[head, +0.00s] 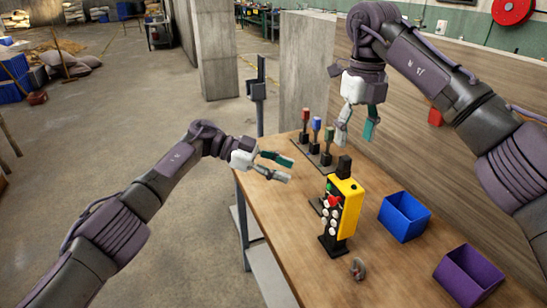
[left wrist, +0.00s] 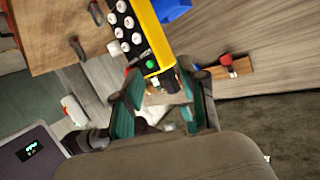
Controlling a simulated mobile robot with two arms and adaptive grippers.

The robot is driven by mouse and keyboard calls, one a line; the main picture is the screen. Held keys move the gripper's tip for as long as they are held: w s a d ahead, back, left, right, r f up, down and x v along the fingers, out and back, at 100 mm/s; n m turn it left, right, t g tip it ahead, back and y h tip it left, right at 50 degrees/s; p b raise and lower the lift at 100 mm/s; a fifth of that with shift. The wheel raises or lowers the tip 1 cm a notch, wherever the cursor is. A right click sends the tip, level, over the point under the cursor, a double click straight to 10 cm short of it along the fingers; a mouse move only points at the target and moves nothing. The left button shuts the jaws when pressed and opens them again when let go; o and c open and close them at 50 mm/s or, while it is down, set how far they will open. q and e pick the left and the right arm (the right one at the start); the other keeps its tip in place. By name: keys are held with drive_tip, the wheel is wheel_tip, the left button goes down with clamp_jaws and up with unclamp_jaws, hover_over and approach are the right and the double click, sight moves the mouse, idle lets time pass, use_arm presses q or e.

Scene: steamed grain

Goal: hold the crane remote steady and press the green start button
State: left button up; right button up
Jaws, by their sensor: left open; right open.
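The crane remote (head: 350,210) is a yellow box with a black front, standing upright in a black stand on the wooden table. Its front has a green start button (head: 329,187) near the top, a red button (head: 335,201) and several white buttons. My left gripper (head: 276,167) is open and empty, left of the remote and apart from it. In the left wrist view the remote (left wrist: 150,35) and its green button (left wrist: 150,64) appear just beyond the open fingers. My right gripper (head: 356,130) is open and empty above the table, behind the remote, fingers pointing down.
A blue bin (head: 404,217) and a purple bin (head: 468,277) stand right of the remote. Several colored-top levers (head: 316,138) stand at the table's far left. A small grey-red object (head: 357,268) lies in front. A wooden wall (head: 450,130) runs along the right.

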sight(346, 181)
wheel_tip(346, 181, down, 14)
drive_tip(key=shift+r, duration=0.1)
use_arm(q)
drive_tip(key=s+a+r+g+y, duration=0.1)
drive_tip(key=s+r+g+y, duration=0.1)
drive_tip(key=s+r+y, duration=0.1)
wheel_tip(346, 181, up, 2)
drive_tip(key=shift+a+r+m+y, duration=0.1)
drive_tip(key=shift+a+m+y, duration=0.3)
drive_tip(key=shift+y, duration=0.2)
drive_tip(key=shift+s, duration=0.1)
use_arm(e)
clamp_jaws()
use_arm(q)
clamp_jaws()
idle(0.9)
